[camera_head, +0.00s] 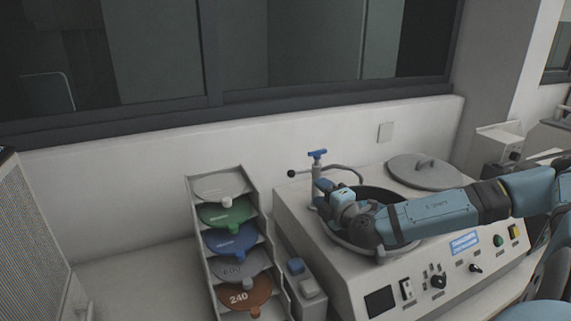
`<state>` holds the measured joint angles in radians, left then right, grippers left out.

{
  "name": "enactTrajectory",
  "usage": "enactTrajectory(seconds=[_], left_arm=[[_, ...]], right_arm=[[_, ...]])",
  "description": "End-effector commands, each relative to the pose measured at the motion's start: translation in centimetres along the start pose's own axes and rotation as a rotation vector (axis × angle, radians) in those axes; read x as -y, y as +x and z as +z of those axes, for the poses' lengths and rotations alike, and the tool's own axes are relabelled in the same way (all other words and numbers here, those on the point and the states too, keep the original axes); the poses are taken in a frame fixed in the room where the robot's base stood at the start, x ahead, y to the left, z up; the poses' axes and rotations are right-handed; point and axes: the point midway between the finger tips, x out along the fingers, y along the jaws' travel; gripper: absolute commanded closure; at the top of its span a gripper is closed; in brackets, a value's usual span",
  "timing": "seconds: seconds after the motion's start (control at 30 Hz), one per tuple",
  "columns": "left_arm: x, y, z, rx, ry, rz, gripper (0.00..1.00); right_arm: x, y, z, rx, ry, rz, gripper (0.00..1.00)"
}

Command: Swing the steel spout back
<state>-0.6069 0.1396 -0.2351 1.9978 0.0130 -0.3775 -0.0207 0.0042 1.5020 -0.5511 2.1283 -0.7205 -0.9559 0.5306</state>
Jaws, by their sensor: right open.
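The steel spout (345,168) curves to the right from a post behind the round bowl (347,244). A blue T-shaped tap handle (317,155) tops the post, and a rod with a black ball (292,174) sticks out to its left. My right arm reaches in from the right across the bowl. My right gripper (324,188) is open beside the post, below the spout. Its fingers are small in view, and I cannot tell whether they touch the post. My arm hides much of the bowl. My left gripper is out of view.
Knobs and buttons (438,282) line the machine front. A wall rises behind.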

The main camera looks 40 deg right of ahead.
Motion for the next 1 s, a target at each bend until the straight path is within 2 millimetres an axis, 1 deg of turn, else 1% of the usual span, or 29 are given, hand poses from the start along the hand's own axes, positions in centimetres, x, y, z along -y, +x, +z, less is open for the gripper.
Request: enactTrajectory(seconds=[0.13,0.27,0.43,0.7,0.83,1.0], left_arm=[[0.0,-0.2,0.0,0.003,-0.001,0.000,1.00],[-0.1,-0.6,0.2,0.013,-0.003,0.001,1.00],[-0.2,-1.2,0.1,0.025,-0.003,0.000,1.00],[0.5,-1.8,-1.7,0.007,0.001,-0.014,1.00],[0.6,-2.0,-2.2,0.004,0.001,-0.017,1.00],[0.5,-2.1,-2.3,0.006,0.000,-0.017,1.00]], right_arm=[[0.0,0.7,0.1,0.003,0.003,0.000,0.52],[-0.2,2.5,0.0,0.004,0.006,0.002,0.52],[-0.4,5.8,0.0,0.004,0.007,0.004,0.52],[-0.3,10.9,0.0,0.003,0.003,0.002,0.52],[-0.2,12.6,0.0,0.002,0.002,0.001,0.52],[0.0,13.6,0.0,0.002,0.001,-0.001,0.52]])
